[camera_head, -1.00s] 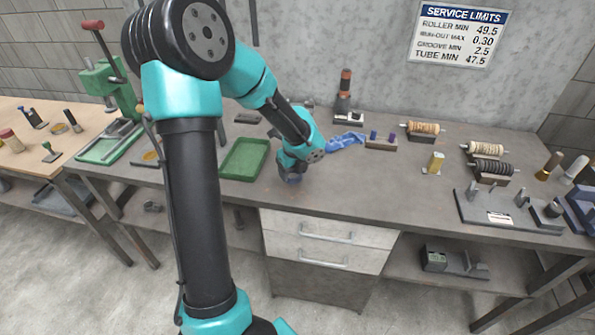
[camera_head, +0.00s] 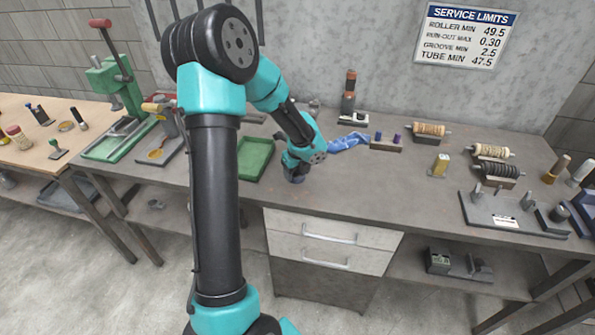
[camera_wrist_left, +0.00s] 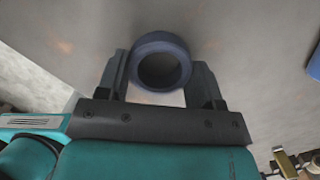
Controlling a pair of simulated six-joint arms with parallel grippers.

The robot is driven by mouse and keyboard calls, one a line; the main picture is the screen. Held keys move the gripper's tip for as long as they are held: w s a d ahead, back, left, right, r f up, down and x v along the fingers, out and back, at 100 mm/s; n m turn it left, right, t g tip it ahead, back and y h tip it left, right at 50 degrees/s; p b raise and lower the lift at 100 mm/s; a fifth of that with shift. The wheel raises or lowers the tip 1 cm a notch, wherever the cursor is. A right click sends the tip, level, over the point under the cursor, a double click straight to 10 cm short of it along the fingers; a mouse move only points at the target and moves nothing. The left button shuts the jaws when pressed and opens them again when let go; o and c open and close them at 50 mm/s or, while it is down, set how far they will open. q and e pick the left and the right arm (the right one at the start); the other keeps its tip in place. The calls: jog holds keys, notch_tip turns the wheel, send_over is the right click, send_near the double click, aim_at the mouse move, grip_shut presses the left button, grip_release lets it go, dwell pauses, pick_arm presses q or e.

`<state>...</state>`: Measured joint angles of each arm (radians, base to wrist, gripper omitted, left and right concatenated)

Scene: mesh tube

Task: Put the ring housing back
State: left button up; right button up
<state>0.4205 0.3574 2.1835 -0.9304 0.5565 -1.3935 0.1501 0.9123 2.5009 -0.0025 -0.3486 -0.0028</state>
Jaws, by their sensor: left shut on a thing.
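The ring housing is a dark blue-grey ring (camera_wrist_left: 160,40), seen with its round opening towards the left wrist camera. My left gripper (camera_wrist_left: 160,75) is shut on it, one finger on each side. In the head view my left gripper (camera_head: 296,174) points down low over the middle of the bench, just behind its front edge. There the ring is mostly hidden by the wrist, and I cannot tell whether it touches the bench top. My right gripper is not in view.
A green tray (camera_head: 243,173) lies left of the gripper. A blue cloth (camera_head: 350,141) and a dark block with purple pieces (camera_head: 386,146) lie behind to the right. Roller stands (camera_head: 494,169) and a grey fixture plate (camera_head: 515,213) are at the right. Bench top (camera_head: 375,185) right of the gripper is clear.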

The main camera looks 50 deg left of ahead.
aim_at(300, 182)
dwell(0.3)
pick_arm(q)
jog(key=o, duration=1.2)
jog(key=shift+f, duration=0.1)
jog(key=r, duration=0.4)
jog(key=d+r, duration=0.1)
jog(key=r, duration=0.7)
jog(key=shift+s+d+r, duration=0.1)
jog(key=shift+s+d, duration=0.05)
jog(key=shift+d, duration=0.25)
jog(key=shift+s, duration=0.1)
